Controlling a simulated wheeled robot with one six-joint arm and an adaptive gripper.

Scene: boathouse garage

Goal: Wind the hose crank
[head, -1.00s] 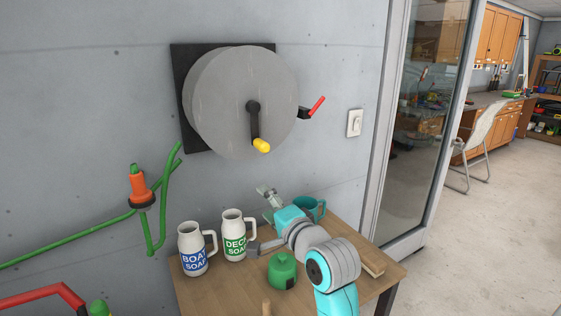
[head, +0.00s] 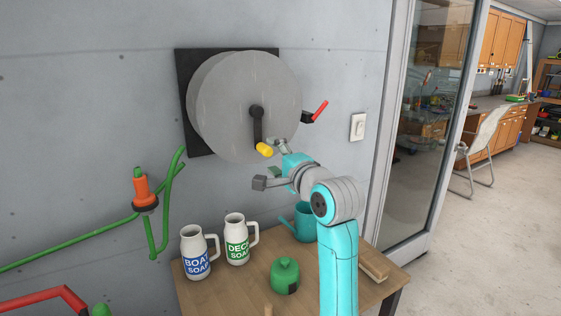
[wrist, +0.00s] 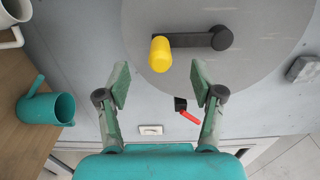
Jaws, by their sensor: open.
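The hose reel is a large grey drum (head: 222,105) on a black wall plate (head: 184,66). Its crank is a black arm (head: 257,125) pointing down from the hub, with a yellow knob (head: 265,150) at its lower end. In the wrist view the knob (wrist: 160,54) and crank arm (wrist: 195,40) lie ahead of the fingertips, roughly between their lines. My gripper (wrist: 158,85) is open and empty. In the head view my gripper (head: 276,158) is just right of and below the knob. Whether a finger touches it is unclear there; in the wrist view they look apart.
A red lever (head: 319,110) sticks out right of the drum. A light switch (head: 357,127) and glass door are to the right.

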